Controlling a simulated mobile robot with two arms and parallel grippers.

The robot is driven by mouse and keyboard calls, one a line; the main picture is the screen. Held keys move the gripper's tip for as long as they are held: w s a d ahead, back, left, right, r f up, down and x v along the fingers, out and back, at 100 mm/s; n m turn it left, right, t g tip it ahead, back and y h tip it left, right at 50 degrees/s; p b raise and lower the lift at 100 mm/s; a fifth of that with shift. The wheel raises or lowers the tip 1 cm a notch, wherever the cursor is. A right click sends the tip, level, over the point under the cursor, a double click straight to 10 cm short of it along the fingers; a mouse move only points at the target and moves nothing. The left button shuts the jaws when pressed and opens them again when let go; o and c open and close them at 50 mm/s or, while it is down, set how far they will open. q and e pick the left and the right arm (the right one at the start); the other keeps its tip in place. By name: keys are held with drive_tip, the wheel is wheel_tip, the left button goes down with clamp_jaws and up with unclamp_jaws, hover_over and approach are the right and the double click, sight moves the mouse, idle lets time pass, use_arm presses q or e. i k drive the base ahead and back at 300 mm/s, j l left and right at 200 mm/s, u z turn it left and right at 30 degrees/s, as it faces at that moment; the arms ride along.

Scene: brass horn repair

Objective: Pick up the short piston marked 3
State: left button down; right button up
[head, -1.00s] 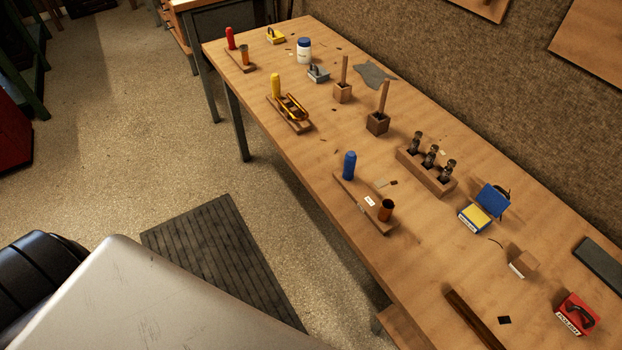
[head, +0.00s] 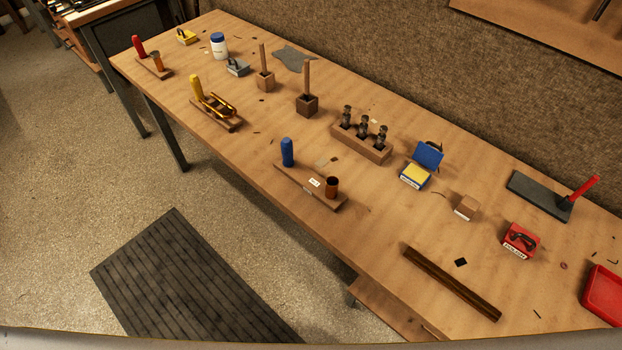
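Three dark metal pistons stand upright in a row in a wooden rack (head: 358,145) on the bench in the head view. They are a left piston (head: 347,117), a middle piston (head: 364,126) and a right piston (head: 381,136). Their lower parts are hidden in the rack. No number can be read on any of them, so I cannot tell which is marked 3 or which is short. Neither of my grippers is in view.
Near the rack are a blue-and-yellow box (head: 416,175) and two wooden blocks with upright sticks, one being the dark block (head: 307,107). A board with a blue cylinder (head: 287,152) stands in front. A long dark wooden strip (head: 452,284) and a red tray (head: 603,294) lie right.

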sight(346, 118)
drive_tip(key=z, duration=0.5)
drive_tip(key=i+j+z, duration=0.15)
drive_tip(key=j+z, duration=0.25)
drive_tip(key=j, duration=0.25)
drive_tip(key=j+z, duration=0.45)
drive_tip(key=j, duration=0.25)
drive_tip(key=i, duration=0.05)
